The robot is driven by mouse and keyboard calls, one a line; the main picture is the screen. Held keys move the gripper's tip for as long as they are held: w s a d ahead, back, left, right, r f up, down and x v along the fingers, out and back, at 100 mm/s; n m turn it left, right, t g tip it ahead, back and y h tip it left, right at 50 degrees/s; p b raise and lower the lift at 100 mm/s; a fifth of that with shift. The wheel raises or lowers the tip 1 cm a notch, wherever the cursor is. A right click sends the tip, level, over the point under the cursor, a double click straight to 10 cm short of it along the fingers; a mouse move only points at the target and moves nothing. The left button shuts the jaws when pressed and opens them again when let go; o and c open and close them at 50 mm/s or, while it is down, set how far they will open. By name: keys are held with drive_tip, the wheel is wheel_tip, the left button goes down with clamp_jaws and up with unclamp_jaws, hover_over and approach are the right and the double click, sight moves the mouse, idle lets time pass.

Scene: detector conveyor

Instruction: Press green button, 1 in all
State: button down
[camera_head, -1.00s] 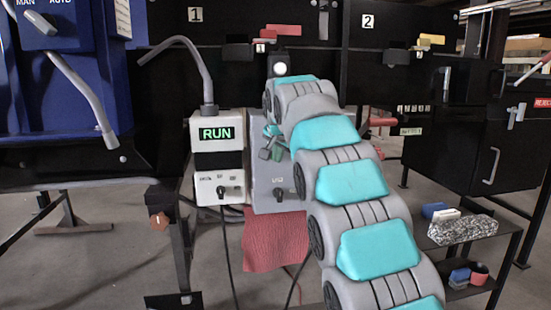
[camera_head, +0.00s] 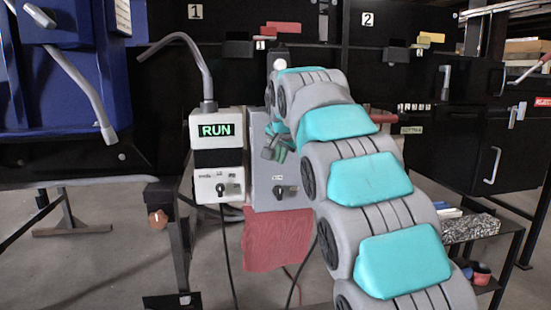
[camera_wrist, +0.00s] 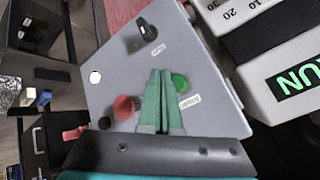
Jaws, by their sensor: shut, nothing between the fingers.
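The green button (camera_wrist: 180,83) is a round disc on a sloped grey control panel (camera_wrist: 215,100) in the wrist view. My gripper (camera_wrist: 160,73) has its two green fingers together, with nothing between them. The fingertips are over the panel, just left of the green button in the wrist view, and may cover its left edge. I cannot tell whether they touch it. In the head view my gripper (camera_head: 272,151) is at the front of the grey panel (camera_head: 262,187), and the green button cannot be made out there.
A red mushroom button (camera_wrist: 125,107) stands close left of my fingers, with a black knob (camera_wrist: 148,31) farther along the panel. A white box with a RUN display (camera_head: 217,130) adjoins the panel. A red cloth (camera_head: 277,240) hangs below. A side table (camera_head: 510,240) holds blocks at right.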

drive_tip(key=s, duration=0.1)
drive_tip(key=s+d+b, duration=0.1)
drive_tip(key=s, duration=0.1)
idle(0.6)
drive_tip(key=s+d+f+n+g+h, duration=0.1)
drive_tip(key=s+d+f+g, duration=0.2)
drive_tip(key=s+d+f, duration=0.6)
drive_tip(key=s+d+f+n+g, duration=0.1)
drive_tip(key=s+f, duration=0.5)
drive_tip(key=s, duration=0.7)
drive_tip(key=s+d+f+n+g+p, duration=0.1)
drive_tip(key=s+d+f+g, duration=0.3)
drive_tip(key=s, duration=1)
drive_tip(key=s+d+f+n+g+p, duration=0.1)
drive_tip(key=s+d+f, duration=0.4)
drive_tip(key=s+f, duration=0.5)
drive_tip(key=s+n+g, duration=0.1)
drive_tip(key=s, duration=0.2)
drive_tip(key=shift+s+d+h, duration=0.3)
drive_tip(key=shift+s, duration=0.1)
